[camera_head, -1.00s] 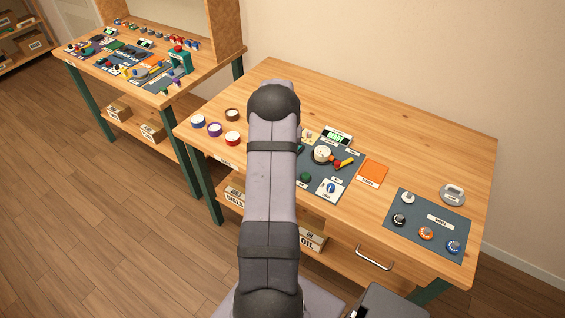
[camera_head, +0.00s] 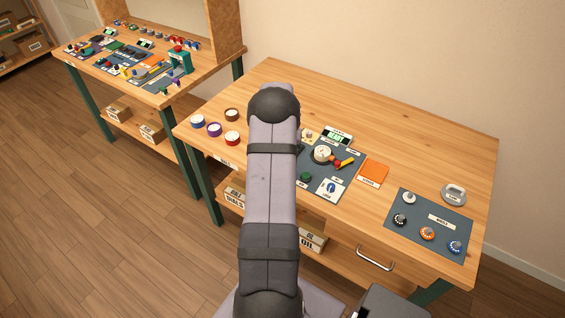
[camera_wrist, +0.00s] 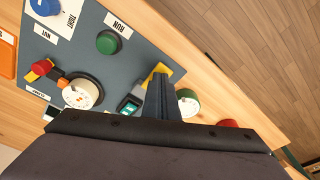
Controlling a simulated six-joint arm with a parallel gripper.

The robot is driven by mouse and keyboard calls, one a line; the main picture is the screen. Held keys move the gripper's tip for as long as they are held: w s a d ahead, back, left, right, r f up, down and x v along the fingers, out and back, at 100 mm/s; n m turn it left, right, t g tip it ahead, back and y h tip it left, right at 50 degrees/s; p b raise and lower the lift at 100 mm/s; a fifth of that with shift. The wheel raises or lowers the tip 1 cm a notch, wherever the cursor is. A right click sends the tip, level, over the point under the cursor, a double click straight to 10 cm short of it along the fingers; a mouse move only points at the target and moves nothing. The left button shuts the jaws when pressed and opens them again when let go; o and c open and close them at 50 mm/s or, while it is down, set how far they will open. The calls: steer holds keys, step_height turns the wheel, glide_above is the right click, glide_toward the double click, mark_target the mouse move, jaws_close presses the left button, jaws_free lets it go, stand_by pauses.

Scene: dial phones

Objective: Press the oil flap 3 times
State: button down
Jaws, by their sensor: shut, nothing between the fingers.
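In the wrist view my gripper (camera_wrist: 160,82) is shut and empty, its fingers over the edge of a dark grey panel (camera_wrist: 150,45). A yellow piece (camera_wrist: 159,71) shows at the fingertips, partly hidden by them. It may be the oil flap, but I can read no oil label on the panel. I cannot tell whether the fingers touch it. A green RUN button (camera_wrist: 109,42) is up and left of the fingers. A cream dial (camera_wrist: 83,93) is to their left. In the head view my arm hides the gripper and part of the panel (camera_head: 338,178).
A small green display (camera_wrist: 130,105) is close left of the fingers. A green-and-cream round piece (camera_wrist: 187,102) and a red one (camera_wrist: 228,123) are to the right. A red-and-yellow handle (camera_wrist: 43,68) is at left. The right-hand panel (camera_head: 430,222) carries several knobs.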

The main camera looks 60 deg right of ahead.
steer(key=shift+r+p, duration=1.95)
steer(key=shift+r, duration=1.05)
step_height(320, 180, up, 2)
steer(key=shift+r+p, duration=0.15)
steer(key=shift+p, duration=0.75)
steer(key=shift+f+b, duration=2.15)
steer(key=shift+f, duration=1.2)
